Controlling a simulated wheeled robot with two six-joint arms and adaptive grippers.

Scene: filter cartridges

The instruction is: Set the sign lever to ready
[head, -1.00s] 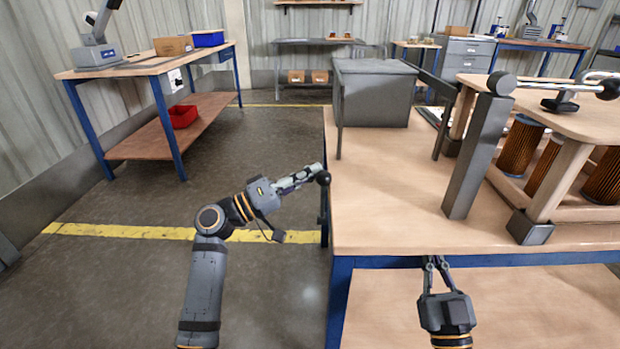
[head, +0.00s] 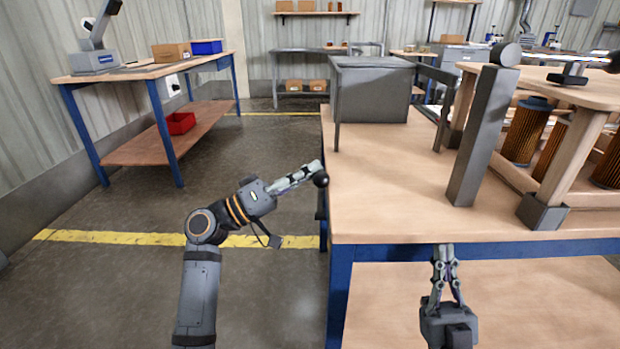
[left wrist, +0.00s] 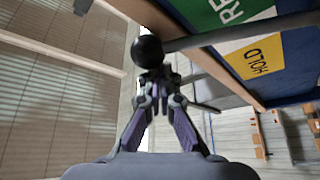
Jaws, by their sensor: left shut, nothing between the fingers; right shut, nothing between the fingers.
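The lever's black ball knob (head: 321,180) is at the left edge of the workbench, and it also shows in the left wrist view (left wrist: 147,51). A grey rod (left wrist: 215,36) runs from near the knob toward a sign with a green panel (left wrist: 225,12), partly reading "RE", and a yellow panel reading "HOLD" (left wrist: 257,62). My left gripper (head: 314,168) is shut and empty, its fingertips right by the knob; I cannot tell whether they touch. My right gripper (head: 443,250) is shut and empty at the bench's front edge. The sign is hidden in the head view.
The workbench (head: 390,185) carries a grey box (head: 372,92), a dark upright post (head: 482,135) and a wooden rack (head: 590,95) with filter cartridges (head: 524,130). Another table (head: 110,80) stands at the left. The floor left of the bench is clear.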

